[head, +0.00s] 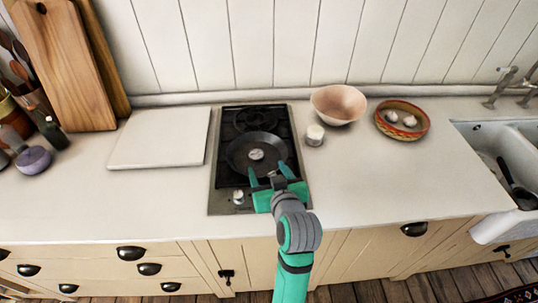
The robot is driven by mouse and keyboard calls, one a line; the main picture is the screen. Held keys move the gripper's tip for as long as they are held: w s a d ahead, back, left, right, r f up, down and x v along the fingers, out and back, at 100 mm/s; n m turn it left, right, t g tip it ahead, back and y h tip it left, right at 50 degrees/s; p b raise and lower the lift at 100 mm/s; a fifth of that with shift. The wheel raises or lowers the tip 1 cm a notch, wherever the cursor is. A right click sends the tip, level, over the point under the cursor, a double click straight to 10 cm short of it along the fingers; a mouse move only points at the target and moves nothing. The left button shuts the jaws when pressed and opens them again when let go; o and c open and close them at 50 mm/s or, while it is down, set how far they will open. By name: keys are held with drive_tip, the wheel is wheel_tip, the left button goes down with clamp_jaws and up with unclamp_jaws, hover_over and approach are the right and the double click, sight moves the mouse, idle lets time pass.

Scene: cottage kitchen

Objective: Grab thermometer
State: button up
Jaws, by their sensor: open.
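A small round pale disc (256,155), which looks like the thermometer's dial, lies in the dark frying pan (236,160) on the cooktop. Its markings are too small to read. My gripper (269,170) is teal and open, with its two fingers spread at the pan's near right edge. The disc is just beyond the fingertips in the picture, and nothing shows between the fingers. I cannot tell how high the gripper is above the pan. The gripper hides part of the cooktop's front right corner.
The cooktop has a control knob (238,197) at its front. A small white-topped jar (315,135), a pinkish bowl (338,104) and a patterned basket (402,135) stand to the right. A white board (160,138) lies left. The counter's right front is clear.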

approach(256, 153)
drive_tip(key=shift+w+d+f, duration=0.15)
drive_tip(key=shift+w+f, duration=0.1)
drive_tip(key=shift+w, duration=0.25)
drive_tip(key=shift+w+d+f, duration=0.1)
drive_tip(key=shift+w+f, duration=0.15)
drive_tip(key=shift+w, duration=0.2)
drive_tip(key=x, duration=0.2)
drive_tip(key=a+x, duration=0.1)
drive_tip(key=x, duration=0.2)
drive_tip(key=shift+a, duration=0.1)
drive_tip(key=shift+w+f, duration=0.15)
drive_tip(key=shift+w, duration=0.15)
drive_tip(key=shift+d, duration=0.3)
drive_tip(key=shift+s+a, duration=0.1)
drive_tip(key=shift+a, duration=0.05)
drive_tip(key=c, duration=1.1)
drive_tip(key=shift+a, duration=0.1)
drive_tip(key=shift+c, duration=0.7)
